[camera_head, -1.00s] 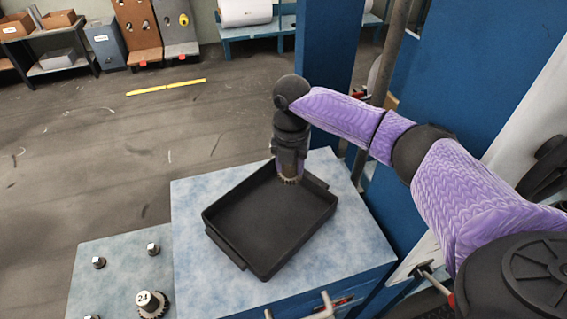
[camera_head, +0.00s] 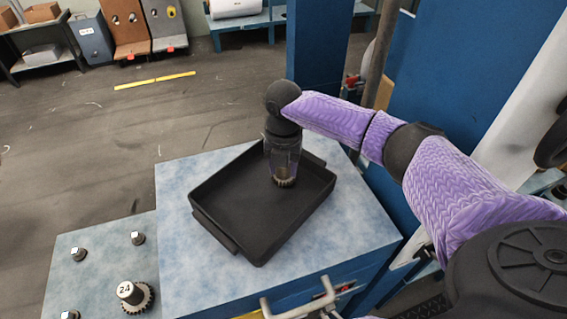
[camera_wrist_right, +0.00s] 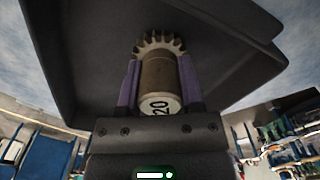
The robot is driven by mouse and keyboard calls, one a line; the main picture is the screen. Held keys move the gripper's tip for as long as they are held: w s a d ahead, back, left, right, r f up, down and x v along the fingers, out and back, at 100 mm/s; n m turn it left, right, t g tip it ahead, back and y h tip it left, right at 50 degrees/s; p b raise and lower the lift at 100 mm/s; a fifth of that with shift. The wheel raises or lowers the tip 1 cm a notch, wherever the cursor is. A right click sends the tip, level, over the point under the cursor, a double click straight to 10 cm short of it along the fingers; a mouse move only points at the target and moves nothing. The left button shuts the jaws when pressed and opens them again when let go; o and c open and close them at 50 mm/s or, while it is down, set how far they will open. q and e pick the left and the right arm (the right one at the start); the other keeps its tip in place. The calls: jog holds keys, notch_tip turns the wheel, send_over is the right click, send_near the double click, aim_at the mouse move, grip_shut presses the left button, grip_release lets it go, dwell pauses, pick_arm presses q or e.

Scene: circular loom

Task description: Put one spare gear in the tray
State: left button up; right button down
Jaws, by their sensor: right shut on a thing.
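My right gripper (camera_head: 284,170) is over the far right part of the black tray (camera_head: 222,230). It is shut on a gear (camera_head: 285,182) with a dark toothed ring and a brownish hub. In the right wrist view the held gear (camera_wrist_right: 158,72) sits between the purple fingers, its white end marked 20 and its teeth toward the tray floor. I cannot tell whether the teeth touch the floor. Another gear (camera_head: 135,297) with a white top marked 24 stands on the lower blue surface at the left. My left gripper is not in view.
The tray lies on a speckled blue cabinet top (camera_head: 180,262) with a metal handle (camera_head: 300,300) at its front. Several metal pegs (camera_head: 138,238) stand on the lower surface. A blue post (camera_head: 320,60) rises behind. The rest of the tray is empty.

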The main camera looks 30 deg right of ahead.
jog(key=shift+f, duration=0.35)
jog(key=shift+c, duration=1)
grip_release()
jog(key=shift+o, duration=0.2)
notch_tip(320, 180, up, 9)
jog(key=shift+f+p, duration=0.1)
jog(key=shift+p, duration=0.6)
jog(key=shift+r, duration=0.55)
